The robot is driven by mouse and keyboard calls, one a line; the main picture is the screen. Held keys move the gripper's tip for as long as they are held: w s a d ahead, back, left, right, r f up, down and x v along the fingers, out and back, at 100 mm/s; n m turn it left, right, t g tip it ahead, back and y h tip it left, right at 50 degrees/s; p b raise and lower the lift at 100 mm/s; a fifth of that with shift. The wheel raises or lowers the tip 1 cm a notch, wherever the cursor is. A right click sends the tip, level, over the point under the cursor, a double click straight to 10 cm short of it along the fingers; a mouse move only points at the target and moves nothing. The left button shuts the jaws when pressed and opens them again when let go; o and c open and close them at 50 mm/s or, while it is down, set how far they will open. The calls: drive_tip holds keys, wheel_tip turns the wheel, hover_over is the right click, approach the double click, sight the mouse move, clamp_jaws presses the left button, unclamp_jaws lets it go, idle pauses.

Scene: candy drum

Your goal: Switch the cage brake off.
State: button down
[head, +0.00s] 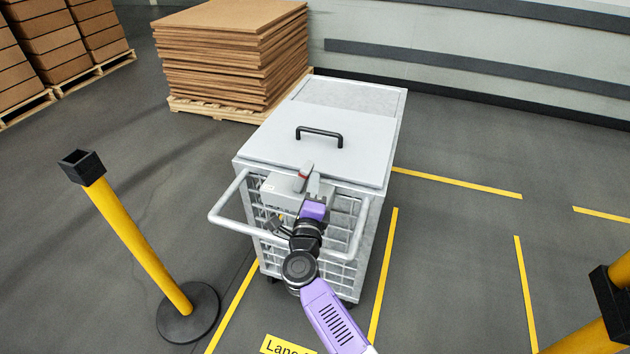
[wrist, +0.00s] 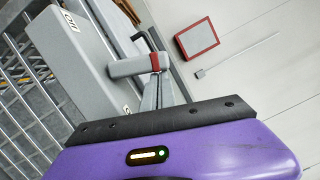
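A grey brake box (head: 285,192) is mounted on the front of the mesh cage (head: 345,215); it also fills the left of the wrist view (wrist: 85,55). Its grey lever (wrist: 128,68) has a red band and sticks out from the box face; the lever also shows in the head view (head: 305,172).
A looped push handle (head: 228,205) juts out around the box and my wrist. The cage's closed lid has a black handle (head: 320,131). A yellow post (head: 135,240) stands left, another at far right (head: 612,300). Stacked boards (head: 235,60) stand behind.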

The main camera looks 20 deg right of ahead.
sight(301, 172)
drive_tip(key=a+r+n+p, duration=0.1)
drive_tip(key=p, duration=0.1)
drive_tip(key=w+r+n+p, duration=0.1)
drive_tip(key=p, duration=0.2)
drive_tip(key=shift+w+a+r+n+g+y, duration=0.1)
drive_tip(key=shift+a+n+g+y, duration=0.2)
drive_tip(key=shift+a, duration=0.05)
drive_tip(key=shift+w+a+r+n+p, duration=0.1)
drive_tip(key=shift+w+a+n+p, duration=0.1)
drive_tip(key=shift+a+n+p, duration=0.3)
drive_tip(key=shift+w+a+r+n+p, duration=0.15)
drive_tip(key=shift+n+p, duration=0.15)
drive_tip(key=shift+p, duration=0.4)
drive_tip(key=n, duration=0.1)
drive_tip(key=w+a+n+p, duration=0.1)
drive_tip(key=shift+w+a+f+n+g, duration=0.1)
drive_tip(key=shift+a+f+n+g, duration=0.2)
drive_tip(key=shift+g, duration=0.1)
drive_tip(key=shift+w+a, duration=0.3)
drive_tip(key=shift+a, duration=0.2)
